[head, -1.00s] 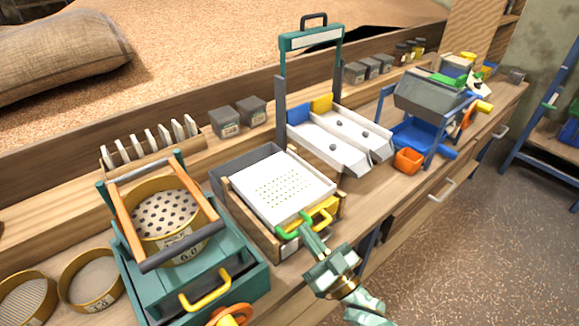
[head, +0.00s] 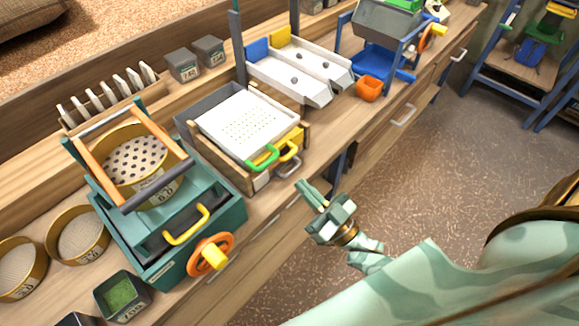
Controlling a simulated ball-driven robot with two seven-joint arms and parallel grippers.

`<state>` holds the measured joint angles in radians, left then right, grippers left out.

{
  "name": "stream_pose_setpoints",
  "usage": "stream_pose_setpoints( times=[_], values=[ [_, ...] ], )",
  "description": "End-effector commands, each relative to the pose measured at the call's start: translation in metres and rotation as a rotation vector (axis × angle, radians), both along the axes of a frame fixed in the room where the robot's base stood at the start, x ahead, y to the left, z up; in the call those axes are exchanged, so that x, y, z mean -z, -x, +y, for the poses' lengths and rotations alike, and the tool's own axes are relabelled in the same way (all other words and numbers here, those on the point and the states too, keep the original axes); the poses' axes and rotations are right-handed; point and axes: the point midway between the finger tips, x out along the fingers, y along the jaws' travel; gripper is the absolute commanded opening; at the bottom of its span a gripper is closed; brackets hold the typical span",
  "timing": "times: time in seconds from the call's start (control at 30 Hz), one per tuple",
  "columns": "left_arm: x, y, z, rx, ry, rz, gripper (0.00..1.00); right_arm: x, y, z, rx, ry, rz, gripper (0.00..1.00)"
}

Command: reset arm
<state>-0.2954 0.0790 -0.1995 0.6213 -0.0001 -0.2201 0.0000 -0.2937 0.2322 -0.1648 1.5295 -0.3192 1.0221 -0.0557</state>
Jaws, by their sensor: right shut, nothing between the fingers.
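My right gripper (head: 313,196) is shut and empty. It hangs in front of the bench's front edge, to the right of and apart from the box with the white perforated tray (head: 243,122). That box has a green handle (head: 263,157) and a yellow handle (head: 289,150) at its front. My right arm reaches in from the lower right. My left gripper is not in view.
A teal sieve machine (head: 170,243) with an orange wheel (head: 211,256) stands on the bench at left. Two round sieves (head: 78,234) lie beside it. The floor (head: 430,170) at right is clear.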

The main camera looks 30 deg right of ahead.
Motion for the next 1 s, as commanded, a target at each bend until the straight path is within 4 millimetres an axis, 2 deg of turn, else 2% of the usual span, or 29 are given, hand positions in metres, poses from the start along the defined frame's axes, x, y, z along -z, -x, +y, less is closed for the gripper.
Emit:
stream_pose_setpoints(
  times=[0.33, 0.37, 0.43, 0.47, 0.57, 0.6, 0.67, 0.7, 0.77, 0.8, 0.87, 0.9, 1.0],
  values=[
    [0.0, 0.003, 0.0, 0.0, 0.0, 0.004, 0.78, 0.004, 0.004, -0.001, 0.001, 0.009, 0.008, 0.0],
    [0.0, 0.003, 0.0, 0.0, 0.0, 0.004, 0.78, 0.007, 0.002, -0.001, 0.004, 0.02, 0.021, 0.0],
    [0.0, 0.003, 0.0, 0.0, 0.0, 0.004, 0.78, 0.025, -0.001, -0.002, 0.022, 0.069, 0.093, 0.0],
    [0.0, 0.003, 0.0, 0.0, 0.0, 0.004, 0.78, 0.041, -0.002, -0.004, 0.034, 0.099, 0.147, 0.0],
    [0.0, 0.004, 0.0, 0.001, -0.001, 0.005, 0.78, 0.112, 0.006, -0.014, 0.078, 0.21, 0.379, 0.0],
    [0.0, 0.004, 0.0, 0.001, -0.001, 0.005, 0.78, 0.145, 0.016, -0.019, 0.095, 0.256, 0.49, 0.0],
    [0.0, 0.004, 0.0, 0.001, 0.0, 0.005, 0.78, 0.197, 0.038, -0.028, 0.115, 0.323, 0.663, 0.0],
    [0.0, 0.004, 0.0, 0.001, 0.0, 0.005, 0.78, 0.228, 0.056, -0.033, 0.125, 0.365, 0.776, 0.0],
    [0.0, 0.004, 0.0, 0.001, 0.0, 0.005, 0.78, 0.272, 0.09, -0.04, 0.132, 0.426, 0.945, 0.0],
    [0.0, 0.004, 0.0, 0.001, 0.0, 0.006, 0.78, 0.299, 0.115, -0.045, 0.134, 0.464, 1.055, 0.0],
    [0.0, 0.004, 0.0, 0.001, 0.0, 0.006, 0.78, 0.333, 0.158, -0.05, 0.129, 0.518, 1.217, 0.0],
    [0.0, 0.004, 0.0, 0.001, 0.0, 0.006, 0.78, 0.353, 0.187, -0.053, 0.122, 0.552, 1.319, 0.0],
    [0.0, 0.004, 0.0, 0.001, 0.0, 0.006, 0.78, 0.386, 0.258, -0.057, 0.097, 0.617, 1.545, 0.0]
  ],
)
